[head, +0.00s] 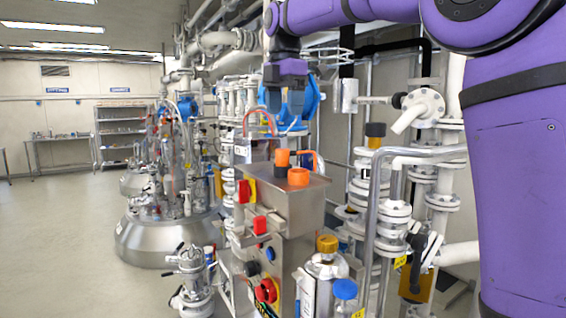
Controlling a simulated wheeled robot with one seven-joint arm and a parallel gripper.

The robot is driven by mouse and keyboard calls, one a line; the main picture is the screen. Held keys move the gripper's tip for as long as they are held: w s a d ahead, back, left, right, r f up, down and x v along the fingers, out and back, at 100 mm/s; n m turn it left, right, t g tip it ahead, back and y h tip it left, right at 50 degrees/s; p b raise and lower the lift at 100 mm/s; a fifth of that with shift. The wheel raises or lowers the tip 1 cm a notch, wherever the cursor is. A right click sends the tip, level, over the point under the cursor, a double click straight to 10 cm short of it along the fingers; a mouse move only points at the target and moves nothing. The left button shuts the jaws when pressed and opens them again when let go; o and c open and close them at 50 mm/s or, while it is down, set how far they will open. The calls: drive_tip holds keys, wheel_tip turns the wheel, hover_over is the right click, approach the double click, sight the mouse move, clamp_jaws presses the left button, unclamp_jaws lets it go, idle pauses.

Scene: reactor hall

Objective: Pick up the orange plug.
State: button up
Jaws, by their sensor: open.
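Two orange pieces stand close together on top of a steel cabinet (318,190) in the middle of the head view. The one further back is a small upright orange cylinder (282,157), which looks like the orange plug. The nearer one is a wider, short orange piece (298,178), possibly a socket or cap. My gripper (288,112) hangs from the purple wrist above the cabinet, over the orange pieces and apart from them. It is open with nothing seen in it. Its fingers are hard to make out against the blue parts there.
Red hoses (260,118) loop behind the cabinet. Red switches (243,192) stick out of its left side. A yellow-capped bottle (327,262) and a blue-capped one (345,290) stand in front. White flanged pipes (395,225) crowd the right. Open floor (60,230) lies left.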

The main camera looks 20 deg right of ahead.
sight(283, 150)
drive_tip(key=shift+w+a+f, duration=0.1)
drive_tip(key=shift+w+a, duration=0.05)
drive_tip(key=shift+w, duration=0.15)
drive_tip(key=shift+f+n, duration=0.3)
drive_tip(key=shift+f, duration=0.1)
drive_tip(key=f, duration=0.9)
drive_tip(key=shift+s+f, duration=0.3)
drive_tip(key=shift+f, duration=0.05)
drive_tip(key=c, duration=1)
